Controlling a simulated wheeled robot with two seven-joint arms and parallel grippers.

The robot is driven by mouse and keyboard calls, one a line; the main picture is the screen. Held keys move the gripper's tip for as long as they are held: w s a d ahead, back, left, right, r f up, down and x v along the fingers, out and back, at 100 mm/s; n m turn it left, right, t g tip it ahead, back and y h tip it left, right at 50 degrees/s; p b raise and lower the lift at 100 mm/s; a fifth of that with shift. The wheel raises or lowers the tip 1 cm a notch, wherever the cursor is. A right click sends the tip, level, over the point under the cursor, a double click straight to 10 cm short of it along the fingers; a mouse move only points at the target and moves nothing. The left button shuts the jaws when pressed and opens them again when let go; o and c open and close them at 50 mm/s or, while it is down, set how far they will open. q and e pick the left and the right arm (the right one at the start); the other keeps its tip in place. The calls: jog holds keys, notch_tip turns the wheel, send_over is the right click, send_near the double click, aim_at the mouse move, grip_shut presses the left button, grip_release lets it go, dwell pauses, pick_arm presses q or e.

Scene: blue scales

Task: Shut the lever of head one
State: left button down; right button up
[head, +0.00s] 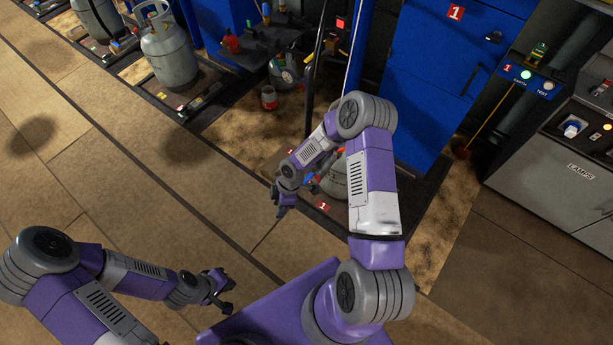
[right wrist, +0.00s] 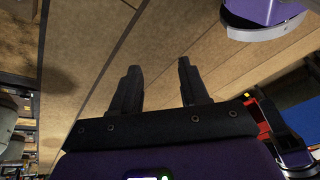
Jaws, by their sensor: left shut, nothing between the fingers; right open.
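A grey gas cylinder (head: 334,184) stands on the scale with red number 1 plates (head: 323,206), mostly hidden behind my right arm in the head view. Small blue and red parts (head: 309,179) show beside it, next to my right wrist. I cannot make out the lever of head one or its position. My right gripper (head: 279,204) is open and empty, left of the cylinder and apart from it. In the right wrist view its two fingers (right wrist: 158,70) stand apart over bare floor. My left gripper (head: 228,297) is shut and empty over the floor at lower left.
A blue cabinet (head: 437,75) marked 1 stands behind the scale. A dark pole (head: 318,70) rises near it. A lamp box (head: 529,80) and a grey console (head: 560,165) are at right. Another cylinder (head: 168,52) stands at upper left. The floor at left is clear.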

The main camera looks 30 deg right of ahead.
aim_at(305, 180)
jog(key=w+d+n+h, duration=0.1)
jog(key=w+d+n, duration=0.1)
jog(key=d, duration=0.2)
jog(key=w+d+r+n+h, duration=0.1)
jog(key=w+d+n, duration=0.2)
jog(key=d, duration=0.2)
jog(key=w+d+n+h, duration=0.2)
jog(key=d+n, duration=0.1)
jog(key=d, duration=0.2)
jog(key=shift+w+r, duration=0.25)
jog(key=shift+w, duration=0.05)
notch_tip(305, 180, down, 6)
jog(key=shift+d+b, duration=0.1)
jog(key=shift+b, duration=0.75)
jog(key=shift+f, duration=0.6)
grip_shut()
